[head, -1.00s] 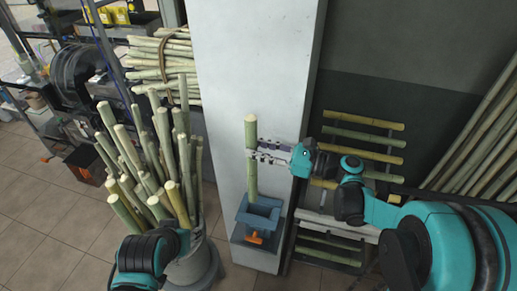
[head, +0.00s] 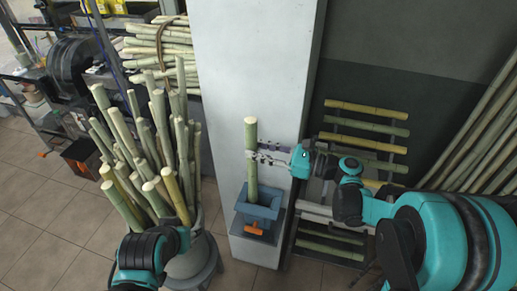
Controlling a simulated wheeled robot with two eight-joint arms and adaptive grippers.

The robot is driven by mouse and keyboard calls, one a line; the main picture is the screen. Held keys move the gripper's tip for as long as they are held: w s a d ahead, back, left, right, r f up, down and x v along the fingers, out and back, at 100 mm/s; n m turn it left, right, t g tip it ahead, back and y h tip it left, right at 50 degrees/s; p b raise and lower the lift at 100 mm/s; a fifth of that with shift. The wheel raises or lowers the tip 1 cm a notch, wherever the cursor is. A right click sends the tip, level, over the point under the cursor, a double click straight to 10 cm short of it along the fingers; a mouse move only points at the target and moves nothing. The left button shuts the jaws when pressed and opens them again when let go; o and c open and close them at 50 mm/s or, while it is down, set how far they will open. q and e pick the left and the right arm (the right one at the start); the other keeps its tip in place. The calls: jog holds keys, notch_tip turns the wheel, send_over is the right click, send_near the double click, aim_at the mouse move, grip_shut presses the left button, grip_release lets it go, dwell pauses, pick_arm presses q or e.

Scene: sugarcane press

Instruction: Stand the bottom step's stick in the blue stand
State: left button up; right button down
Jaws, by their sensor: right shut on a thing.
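A green stick (head: 251,140) stands upright at the front of the white pillar. My right gripper (head: 254,157) reaches in from the right and is shut on its middle. The stick's lower end overlaps the opening of the blue stand (head: 262,211); I cannot tell whether it rests on the bottom. The stand has an orange part (head: 255,229) at its front. A stepped rack (head: 313,212) to the right holds several sticks, partly hidden by my right arm. My left arm shows at the lower left, but its gripper is not visible.
A grey bucket (head: 193,262) full of tall sticks stands left of the blue stand. The white pillar (head: 250,60) is close behind the held stick. A tied bundle (head: 160,50) lies at the back left, and long canes (head: 490,130) lean at the right.

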notch_tip(320, 180, down, 8)
jog(key=b, duration=0.7)
jog(key=shift+f, duration=0.25)
dwell(0.3)
jog(key=c, duration=0.6)
grip_release()
jog(key=shift+o, duration=0.2)
jog(key=shift+d, duration=0.15)
jog(key=v, duration=0.6)
jog(key=shift+s+d, duration=0.25)
jog(key=shift+d, duration=0.1)
jog(key=shift+a, duration=0.1)
